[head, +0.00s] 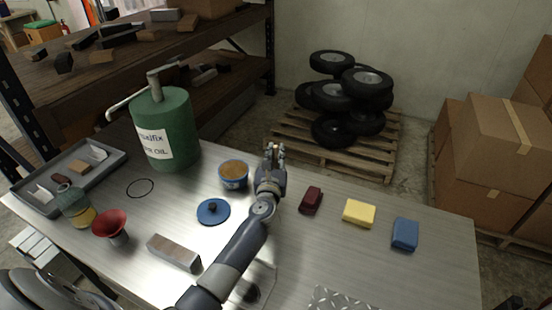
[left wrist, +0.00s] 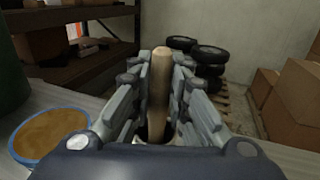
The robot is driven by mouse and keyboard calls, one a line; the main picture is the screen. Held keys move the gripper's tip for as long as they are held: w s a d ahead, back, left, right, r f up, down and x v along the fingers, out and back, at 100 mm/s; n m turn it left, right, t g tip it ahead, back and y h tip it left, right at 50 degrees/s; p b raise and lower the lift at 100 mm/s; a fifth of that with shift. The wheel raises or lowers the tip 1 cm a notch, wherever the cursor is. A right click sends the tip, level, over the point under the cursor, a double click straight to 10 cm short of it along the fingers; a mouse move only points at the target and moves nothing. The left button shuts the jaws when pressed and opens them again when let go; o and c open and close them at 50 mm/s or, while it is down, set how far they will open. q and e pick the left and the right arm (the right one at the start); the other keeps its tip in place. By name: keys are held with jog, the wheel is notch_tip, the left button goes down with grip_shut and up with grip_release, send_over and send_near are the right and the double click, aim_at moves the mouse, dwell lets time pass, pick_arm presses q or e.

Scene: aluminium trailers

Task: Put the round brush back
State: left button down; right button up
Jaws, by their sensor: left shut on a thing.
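My left gripper (head: 274,150) is above the metal bench, just right of and behind an open blue tin (head: 233,170) with brown contents. In the left wrist view the gripper (left wrist: 160,85) is shut on an upright light wooden handle (left wrist: 160,80), which I take to be the round brush's. Its lower end and bristles are hidden by the gripper. The tin's rim also shows at the left of the wrist view (left wrist: 50,133). A blue lid with a dark knob (head: 213,211) lies on the bench in front of the tin. My right gripper is not in view.
A green oil can with a pump (head: 167,125), a grey tray (head: 66,176), a red funnel (head: 110,225) and a metal-and-brown block (head: 173,252) stand to the left. Dark red (head: 311,200), yellow (head: 359,213) and blue (head: 405,234) blocks lie right. A clear piece lies near the forearm.

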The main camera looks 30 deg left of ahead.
pick_arm(q)
jog(key=shift+f, duration=0.15)
jog(key=c, duration=1.5)
grip_release()
jog(key=shift+c, duration=0.2)
jog(key=shift+r, duration=0.25)
jog(key=v, duration=1.2)
jog(key=shift+b, duration=0.45)
